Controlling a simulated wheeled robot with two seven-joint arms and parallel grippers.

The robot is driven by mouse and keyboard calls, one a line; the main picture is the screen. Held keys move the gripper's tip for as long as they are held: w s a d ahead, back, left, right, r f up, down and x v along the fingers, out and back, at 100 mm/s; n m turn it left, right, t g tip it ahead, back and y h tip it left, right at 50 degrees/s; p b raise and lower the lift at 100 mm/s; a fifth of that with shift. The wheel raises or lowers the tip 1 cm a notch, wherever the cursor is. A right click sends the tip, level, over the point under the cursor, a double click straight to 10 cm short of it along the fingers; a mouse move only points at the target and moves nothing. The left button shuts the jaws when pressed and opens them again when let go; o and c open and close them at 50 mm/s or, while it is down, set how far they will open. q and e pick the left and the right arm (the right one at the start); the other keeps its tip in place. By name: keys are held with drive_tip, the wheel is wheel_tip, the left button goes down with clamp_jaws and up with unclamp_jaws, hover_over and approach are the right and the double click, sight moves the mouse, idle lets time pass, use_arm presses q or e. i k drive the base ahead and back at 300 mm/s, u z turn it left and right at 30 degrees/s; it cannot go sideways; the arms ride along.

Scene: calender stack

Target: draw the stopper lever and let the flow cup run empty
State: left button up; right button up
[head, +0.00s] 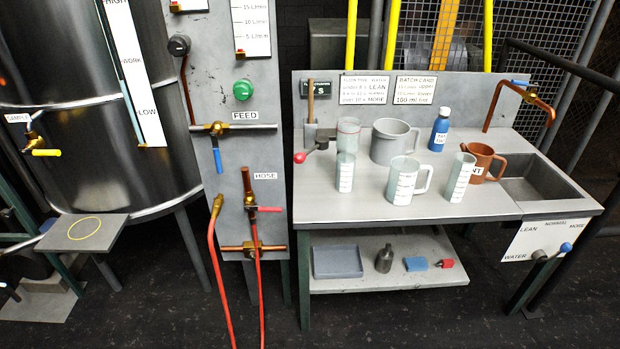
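A clear cup with a reddish rim (348,128), which looks like the flow cup, stands at the back left of the bench. A lever with a red ball knob (299,157) sticks out to its left. I cannot tell whether the cup holds liquid or how the lever meets it. A clear beaker with a white label (345,173) stands just below and in front of the cup. Neither of my grippers can be made out in the head view.
The bench (450,210) also holds a grey pot (393,145), a labelled jug (402,183), another beaker (460,178), a brown jug (482,162) and a blue bottle (439,132). A sink (545,178) is at right. Red hoses (222,275) hang left of the bench.

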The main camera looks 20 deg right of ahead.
sight(300, 158)
drive_tip(key=z, duration=0.6)
drive_tip(key=i, duration=1.1)
